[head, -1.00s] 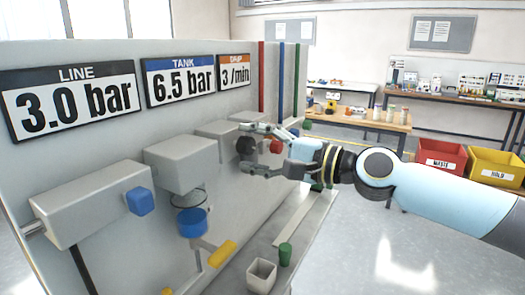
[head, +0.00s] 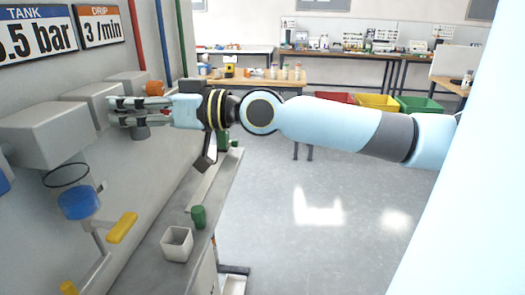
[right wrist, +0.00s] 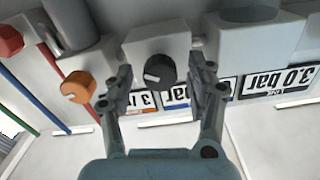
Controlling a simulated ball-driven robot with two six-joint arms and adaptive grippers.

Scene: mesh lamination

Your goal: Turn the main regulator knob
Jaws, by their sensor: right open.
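A dark round knob (right wrist: 159,70) with a white mark sits on the front of a grey box (right wrist: 157,40). I see no label naming it as the main regulator knob. My right gripper (head: 120,110) is open at this knob. In the right wrist view the two fingers stand on either side of the knob, with gaps visible between them and it. In the head view the fingers partly cover the knob (head: 140,132). My left gripper is not in view.
An orange knob (right wrist: 78,87) is beside the left finger in the wrist view. A white cup (head: 177,243) and green cylinder (head: 198,216) stand on the ledge. The floor to the right is clear.

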